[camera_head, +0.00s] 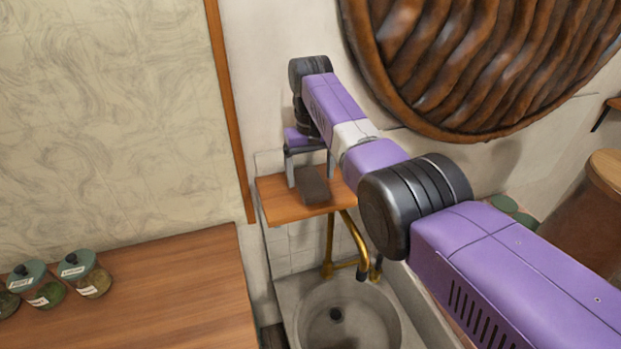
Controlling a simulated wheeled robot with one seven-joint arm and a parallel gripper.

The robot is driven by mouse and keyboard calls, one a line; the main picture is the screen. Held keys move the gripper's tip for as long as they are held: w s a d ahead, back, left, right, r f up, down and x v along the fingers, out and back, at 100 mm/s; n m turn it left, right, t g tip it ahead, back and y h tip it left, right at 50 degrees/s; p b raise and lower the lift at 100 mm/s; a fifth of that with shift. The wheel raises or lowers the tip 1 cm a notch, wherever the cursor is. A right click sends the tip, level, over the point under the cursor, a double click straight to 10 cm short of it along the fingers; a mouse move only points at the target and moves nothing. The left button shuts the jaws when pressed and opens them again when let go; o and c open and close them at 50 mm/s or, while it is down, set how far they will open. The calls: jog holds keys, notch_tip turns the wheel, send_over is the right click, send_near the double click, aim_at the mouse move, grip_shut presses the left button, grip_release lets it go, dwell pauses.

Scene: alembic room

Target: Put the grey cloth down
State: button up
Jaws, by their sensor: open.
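The grey cloth (313,189) looks like a dark grey-brown, flat folded piece. It lies on a small wooden shelf (285,206) above the sink. My gripper (310,178) is open, with its two grey fingers pointing down at the shelf. One finger is left of the cloth and the other is at its right. I see no grip on the cloth; whether a finger touches it cannot be told. Part of the shelf's right side is hidden behind my arm.
A stone sink (345,322) with a brass tap (354,236) is below the shelf. A wooden counter (170,295) at left holds several labelled jars (85,272). A large round ribbed wooden piece (490,60) hangs on the wall. A brown container (585,220) is at right.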

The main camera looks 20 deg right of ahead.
aim_at(311, 181)
notch_tip(311, 181, up, 10)
jog(key=b, duration=0.1)
jog(key=shift+r+b, duration=0.2)
jog(key=shift+b, duration=0.2)
